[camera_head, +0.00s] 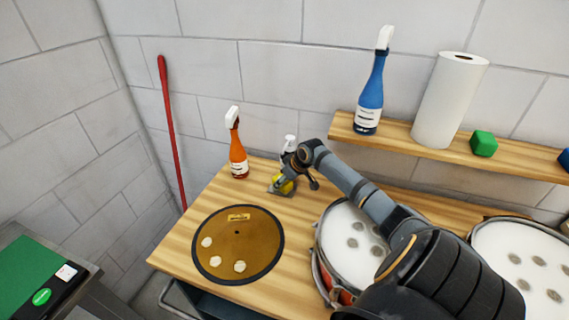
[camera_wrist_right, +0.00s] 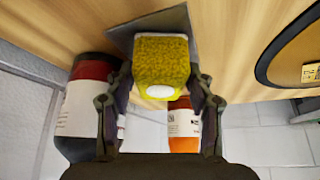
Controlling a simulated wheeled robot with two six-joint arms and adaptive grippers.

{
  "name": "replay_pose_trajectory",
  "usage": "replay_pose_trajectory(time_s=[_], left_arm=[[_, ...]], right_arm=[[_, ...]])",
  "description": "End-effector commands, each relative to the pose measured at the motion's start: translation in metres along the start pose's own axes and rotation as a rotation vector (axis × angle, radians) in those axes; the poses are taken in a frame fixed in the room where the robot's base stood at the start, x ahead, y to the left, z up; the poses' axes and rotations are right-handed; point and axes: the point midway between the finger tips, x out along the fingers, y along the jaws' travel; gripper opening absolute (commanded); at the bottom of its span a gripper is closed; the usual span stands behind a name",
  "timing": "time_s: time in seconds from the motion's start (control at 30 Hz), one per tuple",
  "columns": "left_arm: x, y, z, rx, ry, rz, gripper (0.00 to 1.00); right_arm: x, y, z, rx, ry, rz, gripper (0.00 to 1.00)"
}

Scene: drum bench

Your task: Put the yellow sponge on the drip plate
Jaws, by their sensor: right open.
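The yellow sponge (camera_head: 283,187) sits on a small dark grey flat plate (camera_head: 276,192) on the wooden bench, and the right arm partly hides it. In the right wrist view the sponge (camera_wrist_right: 160,58) is between my right gripper's fingers, with a pale oval on its near end. The grey plate (camera_wrist_right: 122,35) shows beneath it. My right gripper (camera_wrist_right: 160,82) is open around the sponge; finger contact is unclear. A round brown disc (camera_head: 237,225) with a dark rim lies at the front left, carrying several pale blobs. I cannot tell which plate is the drip plate. My left gripper is not in view.
An orange spray bottle (camera_head: 238,160) and a white-topped bottle (camera_head: 289,143) stand close behind the sponge. Drums (camera_head: 345,245) are at the right. A wall shelf (camera_head: 400,138) holds a blue spray bottle (camera_head: 371,95) and a paper roll (camera_head: 448,105). Bare wood separates sponge and disc.

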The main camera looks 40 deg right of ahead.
Motion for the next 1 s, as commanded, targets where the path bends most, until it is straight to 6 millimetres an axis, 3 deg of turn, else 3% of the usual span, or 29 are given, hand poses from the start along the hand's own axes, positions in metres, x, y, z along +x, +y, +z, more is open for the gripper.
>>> replay_pose_trajectory(time_s=[0.17,0.43,0.67,0.8,1.0], left_arm=[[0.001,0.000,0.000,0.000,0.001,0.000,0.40],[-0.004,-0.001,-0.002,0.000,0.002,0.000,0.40],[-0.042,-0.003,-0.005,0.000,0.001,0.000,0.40],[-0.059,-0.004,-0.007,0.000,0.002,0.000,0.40],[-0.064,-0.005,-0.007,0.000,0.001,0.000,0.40]], right_arm=[[-0.022,0.002,0.000,-0.006,-0.002,0.006,0.54],[-0.077,0.002,-0.001,-0.008,-0.007,0.007,0.54],[-0.113,0.001,-0.005,-0.003,-0.007,0.003,0.54],[-0.121,0.001,-0.003,-0.001,-0.005,0.002,0.54],[-0.123,0.000,-0.002,0.001,-0.001,0.000,0.54]])
